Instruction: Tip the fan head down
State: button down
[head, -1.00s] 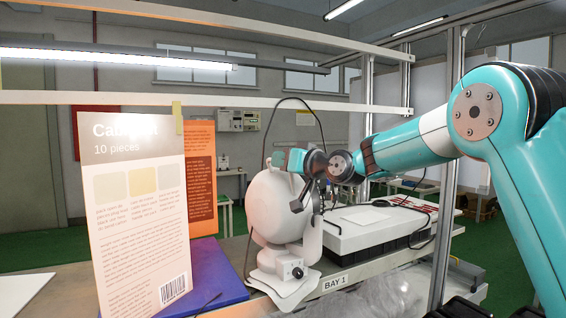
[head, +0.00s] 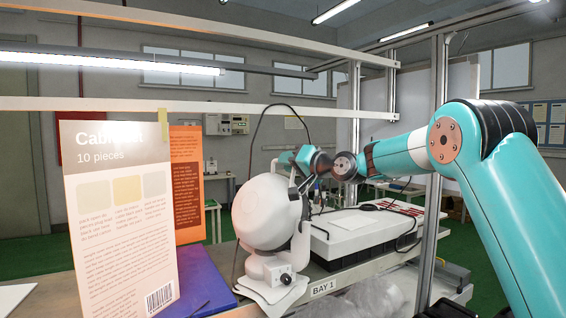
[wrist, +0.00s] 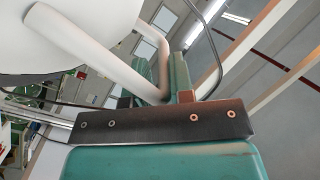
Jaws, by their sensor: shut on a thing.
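The white desk fan stands at the edge of the bench, and its round fan head (head: 262,215) is tilted on its stand (head: 273,270). The fan head also shows at the upper left of the wrist view (wrist: 70,35). My gripper (head: 303,186) is at the upper right of the fan head. In the wrist view a white bar-like handle (wrist: 105,62) on the head runs down to my gripper (wrist: 165,98), which is shut on it. The exact contact is partly hidden by the fingers.
A tall printed card (head: 120,215) and an orange card (head: 187,185) stand left of the fan by a blue folder (head: 200,285). A white-topped case (head: 362,232) with cables is behind it on the right. Metal posts (head: 437,170) rise near my arm.

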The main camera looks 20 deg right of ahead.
jog(key=shift+w+d+m, duration=0.2)
jog(key=shift+d+m, duration=0.2)
jog(key=c, duration=1.2)
grip_release()
jog(key=shift+o, duration=0.2)
jog(key=shift+s, duration=0.1)
jog(key=shift+s+d+f+b, duration=0.15)
jog(key=shift+s+d+b, duration=0.1)
jog(key=shift+b, duration=0.05)
jog(key=b+v, duration=0.8)
jog(key=v, duration=0.8)
jog(key=shift+s+r, duration=0.2)
jog(key=shift+s, duration=0.05)
